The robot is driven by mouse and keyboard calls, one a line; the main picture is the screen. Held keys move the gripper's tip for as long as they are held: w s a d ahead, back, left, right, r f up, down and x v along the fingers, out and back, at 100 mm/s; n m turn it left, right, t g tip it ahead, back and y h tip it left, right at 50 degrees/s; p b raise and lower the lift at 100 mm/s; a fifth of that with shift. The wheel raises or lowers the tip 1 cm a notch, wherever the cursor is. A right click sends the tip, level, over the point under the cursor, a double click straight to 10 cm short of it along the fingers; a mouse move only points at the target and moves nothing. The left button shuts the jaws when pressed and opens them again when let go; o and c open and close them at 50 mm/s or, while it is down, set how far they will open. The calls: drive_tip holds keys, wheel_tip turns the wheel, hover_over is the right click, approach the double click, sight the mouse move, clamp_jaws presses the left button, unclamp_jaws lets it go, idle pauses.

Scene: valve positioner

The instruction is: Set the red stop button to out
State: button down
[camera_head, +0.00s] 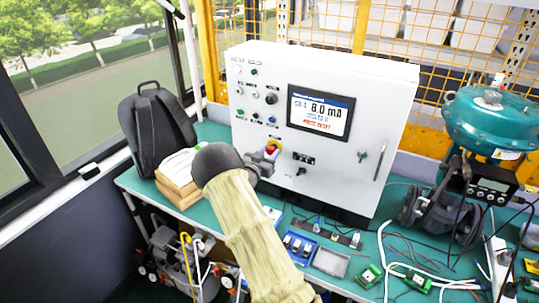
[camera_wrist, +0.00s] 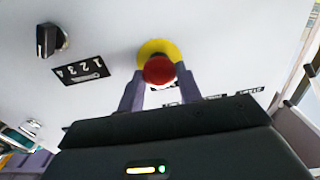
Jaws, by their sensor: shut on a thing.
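The red stop button (camera_head: 271,148) is on the front of the white control cabinet (camera_head: 240,135), below and left of its screen, with a yellow ring behind it. In the wrist view the round red button (camera_wrist: 159,69) sits in front of the yellow disc (camera_wrist: 158,48). My gripper (camera_head: 267,156) is at the cabinet front, and its grey fingers (camera_wrist: 159,80) are shut on the button from both sides. The button's stem is hidden, so I cannot tell how far out it stands.
The lit screen (camera_head: 320,112) reads 8.0 mA. Small knobs and lamps (camera_head: 254,95) lie above the button; a black knob (camera_wrist: 48,40) and a numbered plate (camera_wrist: 82,70) are beside it. A backpack (camera_head: 155,128) stands left; a teal valve actuator (camera_head: 490,120) stands right.

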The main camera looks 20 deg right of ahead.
drive_tip(key=shift+a+f, duration=0.1)
drive_tip(key=c, duration=1)
unclamp_jaws()
drive_tip(key=shift+s, duration=0.1)
drive_tip(key=shift+o, duration=0.2)
drive_tip(key=b+v, duration=0.4)
drive_tip(key=v, duration=1.3)
drive_tip(key=shift+a+b, duration=0.2)
drive_tip(key=shift+b, duration=0.15)
drive_tip(key=shift+s, duration=0.1)
